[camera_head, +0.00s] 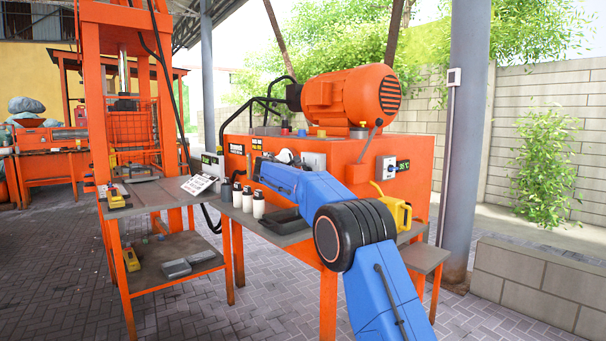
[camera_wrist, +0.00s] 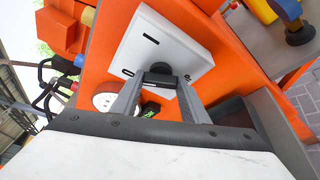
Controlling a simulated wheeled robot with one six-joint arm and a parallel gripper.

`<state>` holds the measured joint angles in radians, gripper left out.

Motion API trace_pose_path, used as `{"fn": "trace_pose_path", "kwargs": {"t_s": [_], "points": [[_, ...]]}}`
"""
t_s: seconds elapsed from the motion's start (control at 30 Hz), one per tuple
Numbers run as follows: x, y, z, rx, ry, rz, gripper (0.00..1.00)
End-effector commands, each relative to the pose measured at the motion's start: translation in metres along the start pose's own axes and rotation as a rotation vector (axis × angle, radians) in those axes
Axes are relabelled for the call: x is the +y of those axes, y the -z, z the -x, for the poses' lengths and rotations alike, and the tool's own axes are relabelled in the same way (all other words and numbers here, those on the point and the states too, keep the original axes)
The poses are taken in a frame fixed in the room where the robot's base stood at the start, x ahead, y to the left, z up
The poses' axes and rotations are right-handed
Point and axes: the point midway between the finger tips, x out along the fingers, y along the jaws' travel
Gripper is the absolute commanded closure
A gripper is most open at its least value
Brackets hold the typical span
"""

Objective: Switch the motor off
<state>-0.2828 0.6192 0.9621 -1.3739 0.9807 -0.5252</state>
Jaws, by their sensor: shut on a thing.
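The orange motor (camera_head: 345,95) sits on top of the orange machine cabinet (camera_head: 415,155). A white switch box (camera_wrist: 160,45) with a black knob (camera_wrist: 160,68) is on the cabinet's front. The box also shows in the head view (camera_head: 314,160), just above my blue arm. In the wrist view my gripper (camera_wrist: 160,82) has its two grey fingers on either side of the knob, shut on it. In the head view my arm hides the knob and the fingers. The knob's exact setting cannot be told.
A round white gauge (camera_wrist: 104,101) and a small green display (camera_wrist: 150,110) are near the fingers. White bottles (camera_head: 247,199) and a dark tray (camera_head: 286,221) stand on the shelf below. A yellow jug (camera_head: 397,211) is to the right of my arm.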

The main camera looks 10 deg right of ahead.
Motion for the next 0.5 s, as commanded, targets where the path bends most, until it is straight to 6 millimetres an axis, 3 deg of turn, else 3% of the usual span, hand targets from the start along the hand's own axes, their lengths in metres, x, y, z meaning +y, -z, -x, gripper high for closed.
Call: {"fn": "trace_pose_path", "kwargs": {"t_s": [0.5], "points": [[0.0001,0.0017,0.0003,0.001,0.064,0.156,0.82]]}}
